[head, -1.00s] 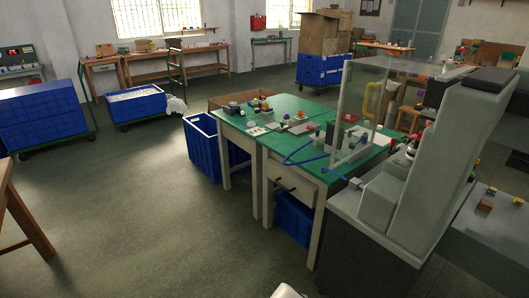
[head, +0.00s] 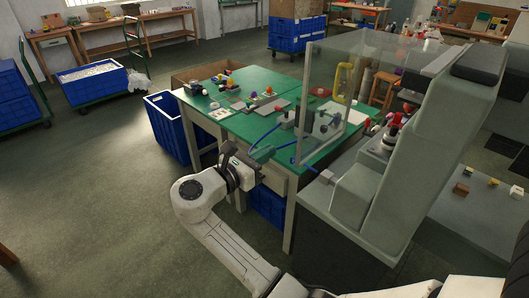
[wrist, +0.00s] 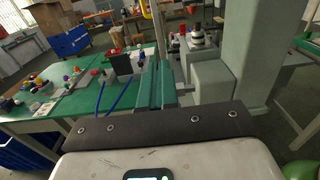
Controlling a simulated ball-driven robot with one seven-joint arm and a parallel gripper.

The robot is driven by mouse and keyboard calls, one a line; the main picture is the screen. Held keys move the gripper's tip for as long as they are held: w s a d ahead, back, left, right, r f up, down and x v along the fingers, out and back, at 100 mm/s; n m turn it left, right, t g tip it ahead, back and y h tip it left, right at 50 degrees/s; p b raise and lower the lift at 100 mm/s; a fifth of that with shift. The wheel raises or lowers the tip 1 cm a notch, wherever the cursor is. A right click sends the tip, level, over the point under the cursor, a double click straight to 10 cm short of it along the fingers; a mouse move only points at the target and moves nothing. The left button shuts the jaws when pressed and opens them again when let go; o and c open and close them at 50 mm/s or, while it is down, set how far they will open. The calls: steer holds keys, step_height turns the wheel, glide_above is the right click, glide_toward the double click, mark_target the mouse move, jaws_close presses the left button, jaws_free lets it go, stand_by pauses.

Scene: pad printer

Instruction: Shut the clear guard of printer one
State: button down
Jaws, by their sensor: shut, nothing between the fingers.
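Printer one appears to be the grey machine (head: 420,150) on the right in the head view. Its clear guard (head: 325,95) is an upright see-through panel at the printer's left side, over the green table edge, with a clear top sheet running back to the right. It looks swung out from the printer; its hinge is not clear.
A green-topped table (head: 235,120) carries small coloured parts and a blue hose. A blue bin (head: 170,130) stands at its left and another (head: 268,205) below. Small blocks (head: 461,189) lie on a grey surface at right.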

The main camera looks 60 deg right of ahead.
mark_target(346, 103)
steer(key=p+x, duration=0.1)
steer(key=x, duration=0.9)
steer(key=shift+d+p, duration=0.25)
steer(key=shift+p, duration=0.15)
steer(key=shift+s+d, duration=0.15)
steer(key=shift+d, duration=0.3)
steer(key=b+x, duration=0.1)
steer(key=x, duration=2.3)
steer(key=shift+d+b, duration=0.25)
steer(key=shift+b, duration=0.1)
steer(key=shift+d, duration=0.3)
steer(key=shift+d+r, duration=0.1)
steer(key=shift+r, duration=0.15)
